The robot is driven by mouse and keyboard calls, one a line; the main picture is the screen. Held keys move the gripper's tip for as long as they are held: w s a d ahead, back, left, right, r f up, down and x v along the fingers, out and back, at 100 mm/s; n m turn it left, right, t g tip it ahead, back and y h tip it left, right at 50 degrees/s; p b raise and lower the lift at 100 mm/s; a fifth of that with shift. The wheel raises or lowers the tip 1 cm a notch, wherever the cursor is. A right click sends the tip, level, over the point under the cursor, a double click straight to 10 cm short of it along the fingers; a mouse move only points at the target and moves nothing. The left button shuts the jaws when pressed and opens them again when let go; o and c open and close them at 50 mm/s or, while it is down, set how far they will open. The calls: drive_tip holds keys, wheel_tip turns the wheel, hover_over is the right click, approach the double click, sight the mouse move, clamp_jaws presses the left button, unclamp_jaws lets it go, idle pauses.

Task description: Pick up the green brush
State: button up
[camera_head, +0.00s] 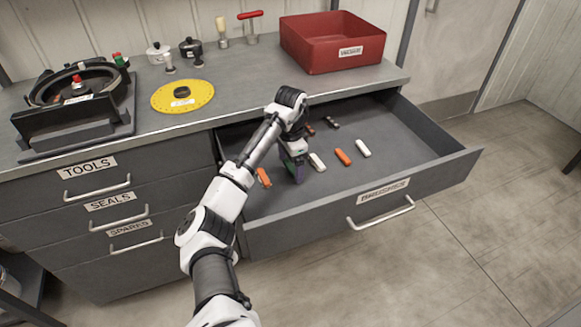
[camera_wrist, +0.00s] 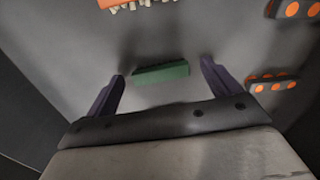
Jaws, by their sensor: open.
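The green brush (camera_wrist: 161,73) lies on the grey drawer floor in the wrist view, crosswise between the two purple fingers of my gripper (camera_wrist: 163,70). The fingers are spread, with a gap visible at each end of the brush; whether either touches it is not clear. In the head view my gripper (camera_head: 296,172) points down into the open drawer (camera_head: 405,150), near its left side. There the brush is mostly hidden by the gripper.
Orange pieces (camera_head: 343,157) and white pieces (camera_head: 362,148) lie nearby in the drawer, with small dark items (camera_head: 333,122) behind. The drawer's right part is clear. A red bin (camera_head: 330,45) and a yellow disc (camera_head: 182,95) stand on the counter.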

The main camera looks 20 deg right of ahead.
drive_tip(key=shift+f, duration=0.15)
drive_tip(key=c, duration=1.1)
drive_tip(key=shift+o, duration=0.2)
